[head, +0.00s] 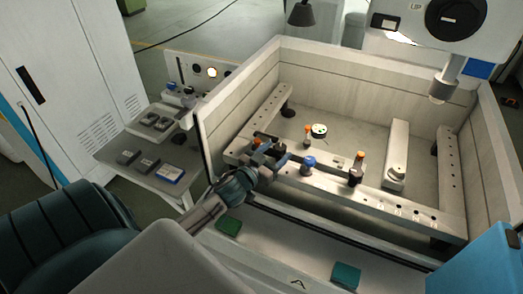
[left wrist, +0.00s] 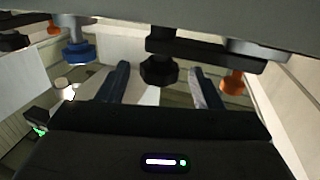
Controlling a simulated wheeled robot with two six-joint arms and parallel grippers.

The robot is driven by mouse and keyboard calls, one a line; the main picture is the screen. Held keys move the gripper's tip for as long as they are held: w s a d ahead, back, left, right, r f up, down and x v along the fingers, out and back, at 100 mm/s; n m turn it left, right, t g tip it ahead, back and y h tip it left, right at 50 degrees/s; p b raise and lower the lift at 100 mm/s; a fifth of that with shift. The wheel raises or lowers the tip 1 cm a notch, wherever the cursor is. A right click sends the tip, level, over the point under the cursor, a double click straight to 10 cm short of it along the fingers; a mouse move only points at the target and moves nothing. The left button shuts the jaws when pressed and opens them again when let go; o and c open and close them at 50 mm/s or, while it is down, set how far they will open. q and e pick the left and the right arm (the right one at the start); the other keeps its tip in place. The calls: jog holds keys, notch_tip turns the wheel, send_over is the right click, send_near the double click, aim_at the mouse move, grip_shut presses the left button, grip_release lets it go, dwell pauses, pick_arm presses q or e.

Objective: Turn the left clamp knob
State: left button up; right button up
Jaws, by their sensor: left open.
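The left clamp knob, a black lobed knob (left wrist: 159,72) on a dark clamp arm, shows in the left wrist view between my two fingers, with space visible on either side. My left gripper (left wrist: 160,84) is open around or just short of it; I cannot tell the exact depth. In the head view my left gripper (head: 273,153) is over the left part of the front rail, and it largely hides this knob. An orange knob (left wrist: 232,82) is beside the right finger in the left wrist view. My right gripper is not in view.
A blue knob (head: 308,161) stands on the front rail (head: 325,186) right of my left gripper. Farther right is a second black-and-orange clamp (head: 356,169). The tank's walls (head: 370,70) surround the rails. The machine head (head: 442,85) hangs at the upper right.

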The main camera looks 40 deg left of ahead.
pick_arm(q)
jog(key=s+b, duration=0.4)
jog(key=s, duration=0.2)
jog(key=shift+s+b, duration=0.3)
jog(key=shift+s, duration=0.05)
jog(key=shift+a, duration=0.1)
